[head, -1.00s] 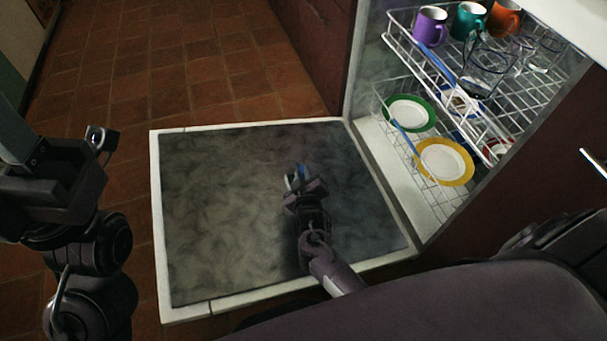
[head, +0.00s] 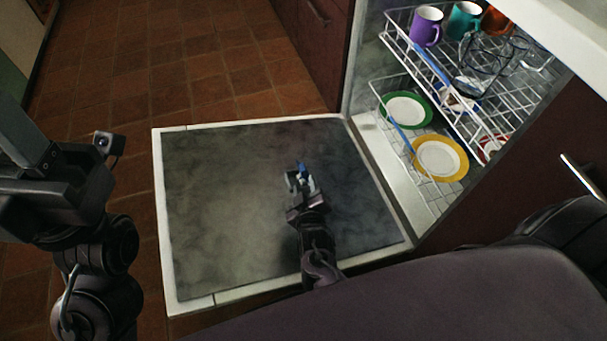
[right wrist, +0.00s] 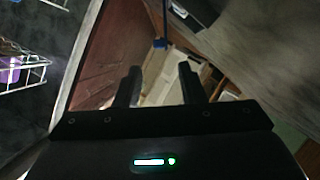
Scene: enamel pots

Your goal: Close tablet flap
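The dishwasher door (head: 215,225) lies folded down flat, with its dark inner face up. A small pale fitting with a blue part (head: 302,167) shows near the middle of this face, just beyond my right gripper (head: 301,188). The gripper partly covers it, so I cannot tell the flap's exact angle. In the right wrist view a thin bar with a blue tip (right wrist: 160,43) stands out from the grey door face, ahead of the fingers and apart from them. The right fingers are spread and empty. My left gripper (head: 45,180) is at the left, away from the door; its fingertips are unclear.
The open dishwasher holds a lower rack with a green-rimmed plate (head: 407,109) and a yellow-rimmed plate (head: 440,159). An upper rack holds a purple mug (head: 425,27), a teal mug (head: 463,20) and glasses. Tiled floor (head: 190,70) beyond the door is clear.

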